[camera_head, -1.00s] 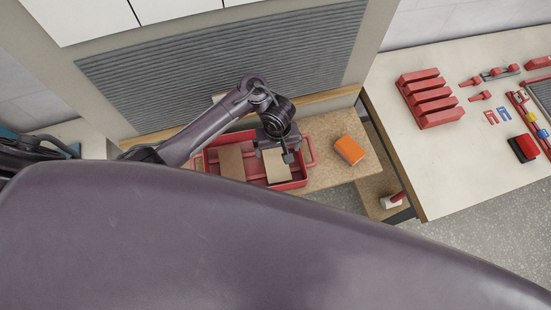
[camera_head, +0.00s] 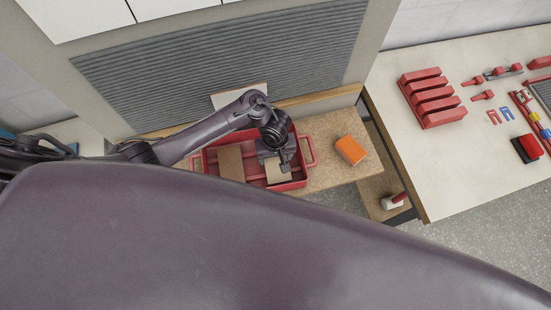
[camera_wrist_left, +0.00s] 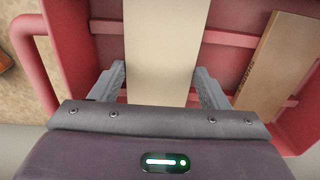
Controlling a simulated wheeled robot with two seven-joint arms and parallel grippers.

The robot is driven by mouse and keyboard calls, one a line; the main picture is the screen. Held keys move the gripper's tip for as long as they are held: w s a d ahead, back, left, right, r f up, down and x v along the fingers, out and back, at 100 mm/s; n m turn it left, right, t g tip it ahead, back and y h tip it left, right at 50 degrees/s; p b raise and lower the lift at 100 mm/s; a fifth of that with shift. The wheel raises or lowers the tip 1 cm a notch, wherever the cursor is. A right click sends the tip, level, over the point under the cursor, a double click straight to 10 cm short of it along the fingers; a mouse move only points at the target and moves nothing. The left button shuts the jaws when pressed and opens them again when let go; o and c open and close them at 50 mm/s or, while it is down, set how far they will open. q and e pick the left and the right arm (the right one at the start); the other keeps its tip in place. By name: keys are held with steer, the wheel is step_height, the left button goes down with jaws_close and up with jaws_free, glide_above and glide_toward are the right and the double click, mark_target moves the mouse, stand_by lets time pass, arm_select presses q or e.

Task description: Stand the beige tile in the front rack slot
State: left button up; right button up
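The beige tile (camera_head: 277,173) lies in a red tray (camera_head: 298,184) on the wooden counter, partly covered by my left gripper (camera_head: 284,163). In the left wrist view the tile (camera_wrist_left: 162,35) runs between the two fingers of my left gripper (camera_wrist_left: 160,72). The fingers are spread, one beside each long edge, with narrow gaps visible; I see no firm grip. A red slotted rack (camera_head: 431,98) stands empty on the white table at right. My right gripper is not in view.
A browner tile (camera_head: 230,163) lies in the tray's left part; it also shows in the left wrist view (camera_wrist_left: 272,65). An orange block (camera_head: 350,150) sits right of the tray. Small red parts and a dark-topped red block (camera_head: 525,148) lie right of the rack.

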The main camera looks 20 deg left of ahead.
arm_select(q)
steer(key=c, duration=0.6)
steer(key=shift+r, duration=0.15)
